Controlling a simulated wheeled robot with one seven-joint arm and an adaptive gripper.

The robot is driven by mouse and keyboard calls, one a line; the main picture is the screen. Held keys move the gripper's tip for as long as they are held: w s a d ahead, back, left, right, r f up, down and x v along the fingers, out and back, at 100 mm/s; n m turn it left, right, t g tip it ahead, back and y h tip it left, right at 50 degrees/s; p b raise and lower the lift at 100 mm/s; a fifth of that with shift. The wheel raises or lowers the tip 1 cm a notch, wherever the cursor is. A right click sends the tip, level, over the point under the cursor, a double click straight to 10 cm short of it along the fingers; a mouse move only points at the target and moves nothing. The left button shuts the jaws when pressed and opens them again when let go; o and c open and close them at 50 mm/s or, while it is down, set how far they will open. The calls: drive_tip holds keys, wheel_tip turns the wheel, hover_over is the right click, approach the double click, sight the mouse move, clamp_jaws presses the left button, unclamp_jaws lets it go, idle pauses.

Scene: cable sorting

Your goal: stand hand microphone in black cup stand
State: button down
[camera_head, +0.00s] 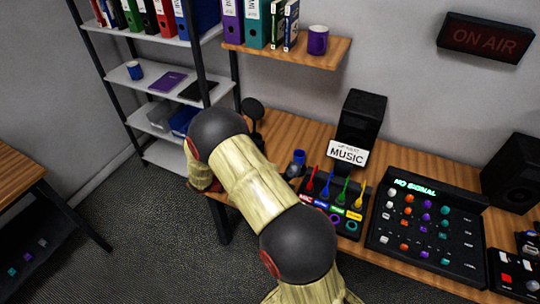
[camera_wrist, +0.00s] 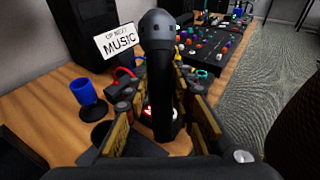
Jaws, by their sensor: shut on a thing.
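The dark hand microphone (camera_wrist: 157,72) is upright in the middle of the wrist view, its rounded grey head at the top. My gripper (camera_wrist: 158,98) is shut on its body, one finger on each side. A black rounded form (camera_wrist: 128,145) shows low on the left behind the left finger; it may be the black cup stand, but I cannot tell. A blue cup on a stem and dark base (camera_wrist: 88,94) stands left of the microphone, apart from it.
The wooden desk (camera_head: 283,126) holds a speaker (camera_head: 361,118) with a MUSIC card (camera_head: 346,152), a rack of coloured cables (camera_head: 338,204) and a mixer (camera_head: 428,222). The blue cup also shows in the head view (camera_head: 298,157). Bare wood lies left in the wrist view.

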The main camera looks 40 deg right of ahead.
drive_tip(key=w+d+r+n+t+h+b, duration=0.1)
drive_tip(key=w+d+r+n+t+h, duration=0.2)
drive_tip(key=w+r+n+t+h, duration=0.5)
drive_tip(key=shift+d+f+t+h+b, duration=0.1)
drive_tip(key=shift+f+t+b, duration=0.4)
drive_tip(key=shift+f+b, duration=1.6)
drive_tip(key=shift+f+t+h+b, duration=0.1)
drive_tip(key=shift+f+t+b, duration=0.65)
drive_tip(key=shift+f, duration=2.3)
drive_tip(key=shift+d+f+t+h+b, duration=0.1)
drive_tip(key=shift+f+t+b, duration=0.15)
drive_tip(key=shift+f+b, duration=1.95)
drive_tip(key=shift+a+f+p, duration=0.1)
drive_tip(key=shift+f+p, duration=0.25)
drive_tip(key=shift+p, duration=0.05)
drive_tip(key=c, duration=1.4)
unclamp_jaws()
drive_tip(key=v, duration=1.2)
